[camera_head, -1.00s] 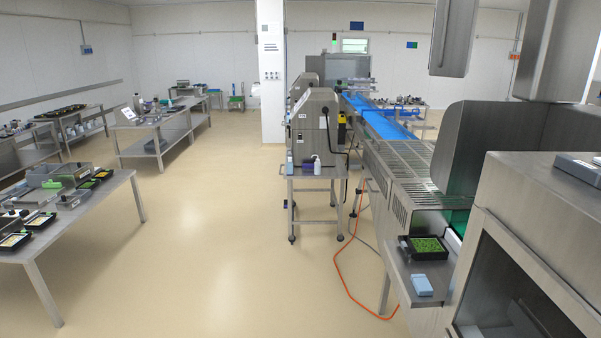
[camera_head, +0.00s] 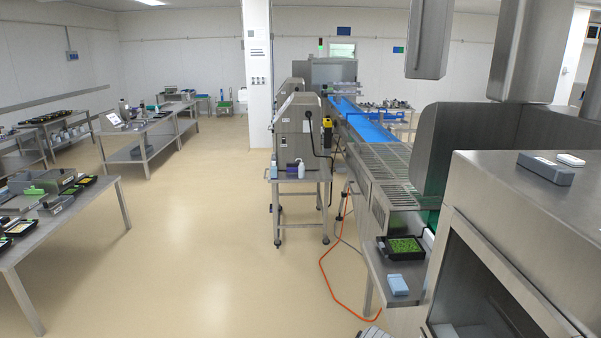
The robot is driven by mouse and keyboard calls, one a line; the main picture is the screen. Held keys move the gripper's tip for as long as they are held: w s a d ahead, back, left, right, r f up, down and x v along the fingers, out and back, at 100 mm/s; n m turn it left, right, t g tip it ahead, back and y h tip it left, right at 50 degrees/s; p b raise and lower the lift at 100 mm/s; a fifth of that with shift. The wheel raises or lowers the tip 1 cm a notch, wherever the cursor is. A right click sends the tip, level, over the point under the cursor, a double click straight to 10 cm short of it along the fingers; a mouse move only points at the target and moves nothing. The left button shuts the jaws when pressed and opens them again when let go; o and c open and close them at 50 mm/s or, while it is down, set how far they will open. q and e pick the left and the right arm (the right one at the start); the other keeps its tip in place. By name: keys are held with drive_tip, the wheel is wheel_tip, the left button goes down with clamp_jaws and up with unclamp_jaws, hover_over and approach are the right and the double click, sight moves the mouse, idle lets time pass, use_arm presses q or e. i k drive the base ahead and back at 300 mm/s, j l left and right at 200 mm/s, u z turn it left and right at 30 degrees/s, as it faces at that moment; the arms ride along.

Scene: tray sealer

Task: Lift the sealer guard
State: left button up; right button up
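No part is clearly recognisable as the sealer guard. A large steel machine with a dark window (camera_head: 478,295) stands close at the right, cut off by the frame edge. A low grey metal unit (camera_head: 50,180) with green parts lies on the left steel table, small in view; I cannot tell whether it is a sealer. A black tray of green contents (camera_head: 404,246) sits on a steel shelf beside the line. Neither of my grippers is in view.
The left table (camera_head: 85,215) holds several black trays. A wheeled steel stand (camera_head: 302,205) carries a machine and a white bottle. An orange hose (camera_head: 330,280) lies on the floor near the line. The beige floor (camera_head: 190,240) between is open.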

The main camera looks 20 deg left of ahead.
sight(359, 171)
drive_tip(key=i+l+u, duration=0.1)
drive_tip(key=u, duration=0.3)
drive_tip(key=i+j+z, duration=0.15)
drive_tip(key=i+j, duration=0.3)
drive_tip(key=i, duration=0.2)
drive_tip(key=i+j+z, duration=0.15)
drive_tip(key=i+j, duration=0.35)
drive_tip(key=i, duration=0.15)
drive_tip(key=i+j+z, duration=0.15)
drive_tip(key=i+j, duration=0.45)
drive_tip(key=i+j+z, duration=0.2)
drive_tip(key=i+j, duration=0.4)
drive_tip(key=i+j+z, duration=0.15)
drive_tip(key=i+j, duration=0.4)
drive_tip(key=j, duration=0.25)
